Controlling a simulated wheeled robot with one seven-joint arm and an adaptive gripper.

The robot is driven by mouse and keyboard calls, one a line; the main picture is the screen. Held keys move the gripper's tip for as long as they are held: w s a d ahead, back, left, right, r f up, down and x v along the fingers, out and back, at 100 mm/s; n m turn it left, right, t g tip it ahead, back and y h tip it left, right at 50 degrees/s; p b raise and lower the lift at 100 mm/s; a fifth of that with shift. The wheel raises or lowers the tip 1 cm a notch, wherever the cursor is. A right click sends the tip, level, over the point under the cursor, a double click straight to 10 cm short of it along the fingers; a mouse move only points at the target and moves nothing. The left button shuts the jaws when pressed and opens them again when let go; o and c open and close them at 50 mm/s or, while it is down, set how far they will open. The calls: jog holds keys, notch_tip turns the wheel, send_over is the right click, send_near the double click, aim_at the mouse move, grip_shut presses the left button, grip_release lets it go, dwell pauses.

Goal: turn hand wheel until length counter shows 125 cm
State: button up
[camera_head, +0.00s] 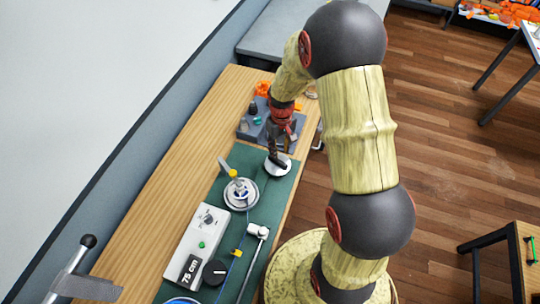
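The length counter (196,245) is a light grey box on a green mat, with a display (189,270) that reads 75 cm. A round white wheel (277,168) sits near the far end of the mat and looks like the hand wheel. My gripper (278,157) reaches down over it, with its dark fingers at or just above the wheel. The view is too small to tell whether the fingers touch it, are open, or are shut on a handle.
A silver reel (241,194) with a yellow part stands between counter and wheel. A blue line (234,262) runs along the mat. A metal lever (257,240) lies right of the counter. A grey tray (246,128) with small parts is beyond the mat. A wall borders the left.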

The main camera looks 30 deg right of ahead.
aim_at(278, 163)
jog(key=n, duration=0.3)
jog(key=shift+w+a+f, duration=0.15)
jog(key=shift+w+a, duration=0.05)
jog(key=shift+w, duration=0.15)
jog(key=shift+w+d+n, duration=0.1)
jog(key=shift+n, duration=0.9)
jog(key=shift+f, duration=3.9)
jog(key=shift+c, duration=0.3)
grip_shut()
